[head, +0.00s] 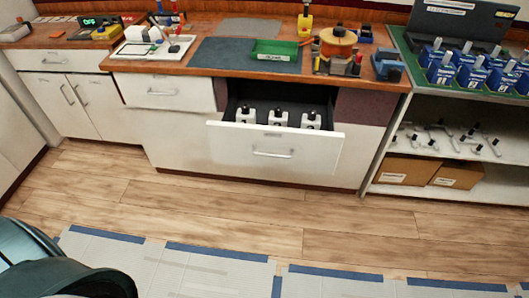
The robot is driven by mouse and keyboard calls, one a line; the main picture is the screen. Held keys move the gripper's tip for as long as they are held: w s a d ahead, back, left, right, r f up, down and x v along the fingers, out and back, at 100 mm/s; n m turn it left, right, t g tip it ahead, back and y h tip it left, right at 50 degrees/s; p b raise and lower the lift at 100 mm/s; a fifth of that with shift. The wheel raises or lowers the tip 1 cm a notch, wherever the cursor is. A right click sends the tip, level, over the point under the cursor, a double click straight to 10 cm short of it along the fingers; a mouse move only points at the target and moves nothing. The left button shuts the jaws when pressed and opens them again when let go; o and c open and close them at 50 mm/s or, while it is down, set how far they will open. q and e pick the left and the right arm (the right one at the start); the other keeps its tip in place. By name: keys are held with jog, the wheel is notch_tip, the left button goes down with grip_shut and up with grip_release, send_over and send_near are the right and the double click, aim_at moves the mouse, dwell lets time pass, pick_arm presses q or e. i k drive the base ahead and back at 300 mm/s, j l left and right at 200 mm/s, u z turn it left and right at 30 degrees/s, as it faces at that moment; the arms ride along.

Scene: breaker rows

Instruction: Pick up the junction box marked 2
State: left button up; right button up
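Three white boxes stand in a row in the open drawer (275,150) below the worktop: a left one (246,116), a middle one (278,118) and a right one (310,121). Each has dark marks on its face, too small to read, so I cannot tell which is marked 2. Several blue boxes with pale labels stand on the green mat at the right, such as a front one (440,73); their marks are also too small to read clearly. Neither of my grippers is in view.
The worktop holds a green tray (275,50), an orange round item (338,41), a blue tool (387,65) and a white tray (153,47). A shelf with cardboard boxes (408,170) stands at the right. The wooden floor (200,200) before the drawer is clear.

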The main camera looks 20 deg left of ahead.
aim_at(273, 120)
jog(key=i+j+z, duration=0.15)
jog(key=j, duration=0.25)
jog(key=i+j+z, duration=0.1)
jog(key=j, duration=0.3)
jog(key=i+j+z, duration=0.15)
jog(key=j, duration=0.3)
jog(key=i+j+z, duration=0.1)
jog(key=j, duration=0.35)
jog(key=i+j+z, duration=0.15)
jog(key=j, duration=0.35)
jog(key=i, duration=0.05)
